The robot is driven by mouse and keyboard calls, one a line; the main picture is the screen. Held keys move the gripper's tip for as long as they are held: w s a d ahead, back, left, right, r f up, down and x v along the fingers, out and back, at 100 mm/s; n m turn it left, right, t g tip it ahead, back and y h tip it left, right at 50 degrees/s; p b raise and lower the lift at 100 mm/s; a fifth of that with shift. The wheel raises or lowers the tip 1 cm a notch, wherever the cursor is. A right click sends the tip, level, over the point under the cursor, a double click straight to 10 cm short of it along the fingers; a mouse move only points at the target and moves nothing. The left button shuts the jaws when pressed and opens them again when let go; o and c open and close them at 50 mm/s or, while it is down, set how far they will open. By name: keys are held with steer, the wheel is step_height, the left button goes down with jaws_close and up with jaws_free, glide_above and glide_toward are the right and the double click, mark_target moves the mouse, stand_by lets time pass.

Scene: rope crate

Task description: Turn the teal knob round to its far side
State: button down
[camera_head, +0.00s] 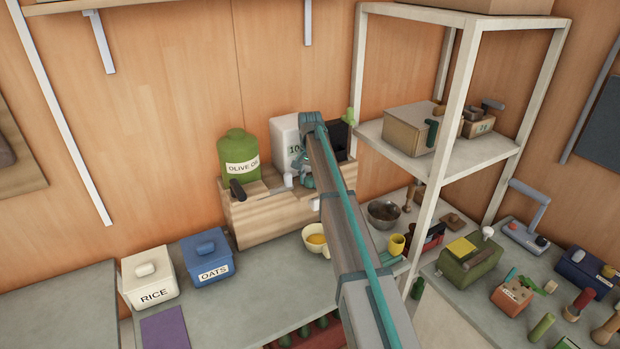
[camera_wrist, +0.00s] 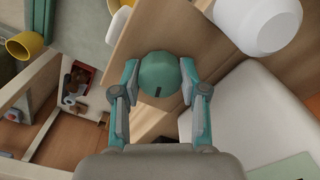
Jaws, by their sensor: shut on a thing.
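The teal knob (camera_wrist: 160,74) is a round, faceted piece with a short dark mark near its lower edge in the wrist view. It sits by a wooden panel (camera_wrist: 185,32). My gripper (camera_wrist: 159,80) has one finger on each side of the knob and is shut on it. In the head view my gripper (camera_head: 306,170) is partly hidden behind my arm, in front of the wooden box (camera_head: 245,217), and I cannot make out the knob there.
A green olive oil container (camera_head: 237,160) and a white container (camera_head: 286,138) stand at the box. The white container (camera_wrist: 245,110) and a white rounded part (camera_wrist: 258,20) are close right of my gripper.

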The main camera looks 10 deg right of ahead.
steer(key=shift+s+f+m, duration=0.1)
steer(key=shift+f+m, duration=0.05)
steer(key=shift+m, duration=0.25)
steer(key=m, duration=0.7)
steer(key=shift+s+m+p, duration=0.1)
steer(key=shift+m+p, duration=0.2)
steer(key=shift+p, duration=0.05)
steer(key=shift+f, duration=0.1)
steer(key=c, duration=0.8)
jaws_free()
